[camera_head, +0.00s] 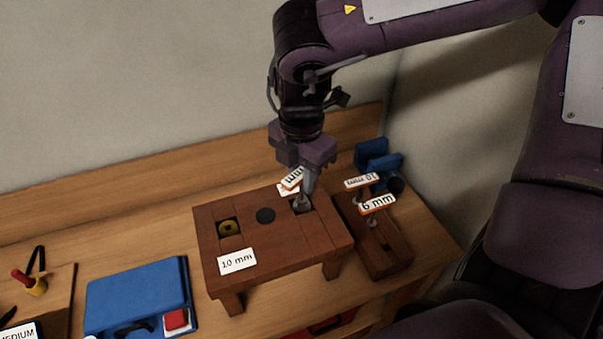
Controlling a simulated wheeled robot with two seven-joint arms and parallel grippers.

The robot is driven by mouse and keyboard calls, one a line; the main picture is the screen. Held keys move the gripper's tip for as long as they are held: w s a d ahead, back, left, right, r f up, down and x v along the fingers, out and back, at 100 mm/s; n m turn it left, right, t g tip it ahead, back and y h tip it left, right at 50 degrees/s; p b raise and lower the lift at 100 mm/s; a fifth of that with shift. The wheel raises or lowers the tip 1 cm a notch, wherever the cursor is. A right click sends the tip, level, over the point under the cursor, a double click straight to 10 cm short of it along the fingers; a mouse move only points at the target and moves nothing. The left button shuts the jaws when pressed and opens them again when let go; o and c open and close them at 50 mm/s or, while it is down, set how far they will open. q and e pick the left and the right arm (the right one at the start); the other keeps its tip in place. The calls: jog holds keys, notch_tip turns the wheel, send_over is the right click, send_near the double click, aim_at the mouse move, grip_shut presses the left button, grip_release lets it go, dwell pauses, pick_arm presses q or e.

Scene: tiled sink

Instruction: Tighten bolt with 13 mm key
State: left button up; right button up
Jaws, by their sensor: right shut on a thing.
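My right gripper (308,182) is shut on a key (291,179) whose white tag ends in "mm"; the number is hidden. The gripper points down over the right hole of a small brown wooden bench (285,247). A grey metal bolt or key end (301,203) shows in that hole under the fingers; I cannot tell how the two meet. A brass-coloured bolt (228,227) sits in the left hole, near a "10 mm" label (237,261). Another white label behind the right hole is mostly covered. My left gripper is not in view.
A wooden key rack (381,254) right of the bench holds keys tagged "10 mm" (361,181) and "6 mm" (377,204). Blue objects (378,158) stand behind it. A blue case (137,292) lies left of the bench. The wall rises behind the wooden backboard.

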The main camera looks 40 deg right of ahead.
jog(key=shift+f+m+b, duration=0.15)
jog(key=shift+m+b, duration=0.35)
jog(key=m+b, duration=0.2)
jog(key=m, duration=0.1)
jog(key=shift+m+b, duration=0.6)
jog(key=shift+m, duration=0.6)
jog(key=shift+r, duration=0.2)
